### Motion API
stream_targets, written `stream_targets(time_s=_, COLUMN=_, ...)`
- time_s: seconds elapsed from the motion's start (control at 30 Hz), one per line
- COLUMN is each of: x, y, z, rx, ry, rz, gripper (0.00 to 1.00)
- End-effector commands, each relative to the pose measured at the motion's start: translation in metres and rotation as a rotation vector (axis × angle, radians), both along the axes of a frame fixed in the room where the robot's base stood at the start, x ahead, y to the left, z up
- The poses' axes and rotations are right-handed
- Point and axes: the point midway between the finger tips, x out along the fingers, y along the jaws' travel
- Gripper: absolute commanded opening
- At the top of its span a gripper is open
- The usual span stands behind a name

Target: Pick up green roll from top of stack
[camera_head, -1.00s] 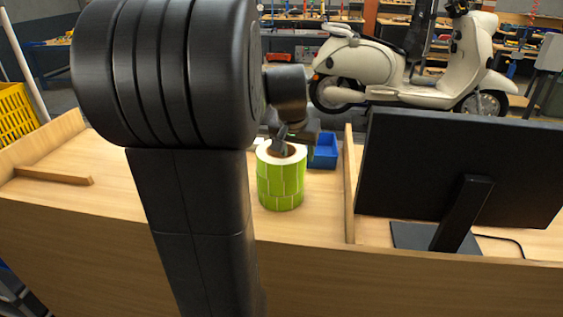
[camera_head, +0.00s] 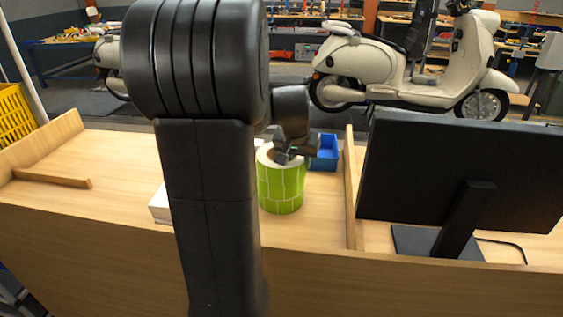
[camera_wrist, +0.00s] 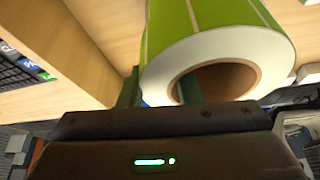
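The green roll (camera_head: 281,190) stands upright on the wooden table in the head view, with light lines across its side and a white top face. No seam between stacked rolls can be made out. My gripper (camera_head: 287,156) is at its top, partly hidden by my own arm. In the wrist view the roll (camera_wrist: 215,40) shows its white end and brown core. My gripper (camera_wrist: 160,90) has one finger outside the roll's left edge and the other inside the core opening. The fingers straddle the roll's wall and look apart from it, so the gripper is open.
A blue bin (camera_head: 323,153) stands just behind and right of the roll. A wooden divider (camera_head: 350,195) separates it from a black monitor (camera_head: 445,175). A white box-like object (camera_head: 158,206) shows left of my arm.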

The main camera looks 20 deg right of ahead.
Motion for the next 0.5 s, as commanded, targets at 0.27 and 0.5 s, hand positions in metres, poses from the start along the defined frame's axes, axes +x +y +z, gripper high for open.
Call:
stream_targets(time_s=0.27, x=0.000, y=0.000, z=0.001, rx=-0.001, ry=-0.002, rz=0.000, gripper=0.00)
stream_targets(time_s=0.5, x=0.001, y=0.000, z=0.014, rx=-0.002, ry=-0.005, rz=-0.001, gripper=0.00)
